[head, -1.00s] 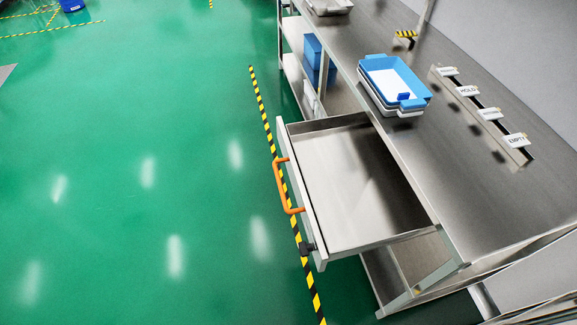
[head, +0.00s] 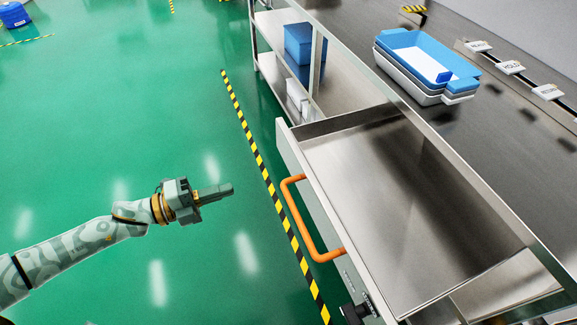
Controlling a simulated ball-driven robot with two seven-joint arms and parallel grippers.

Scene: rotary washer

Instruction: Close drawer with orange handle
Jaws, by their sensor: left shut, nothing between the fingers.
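The drawer (head: 395,200) is a wide metal tray, pulled well out from under the steel workbench, and looks empty. Its orange handle (head: 308,228) is a bar on the white front panel, facing left over the floor. My left gripper (head: 228,190) is shut and empty. It is to the left of the handle in the picture, apart from it, with its fingers pointing right toward the drawer front. My right gripper is out of view.
The workbench (head: 490,130) carries stacked blue and grey trays (head: 415,65) and small label signs (head: 511,67).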

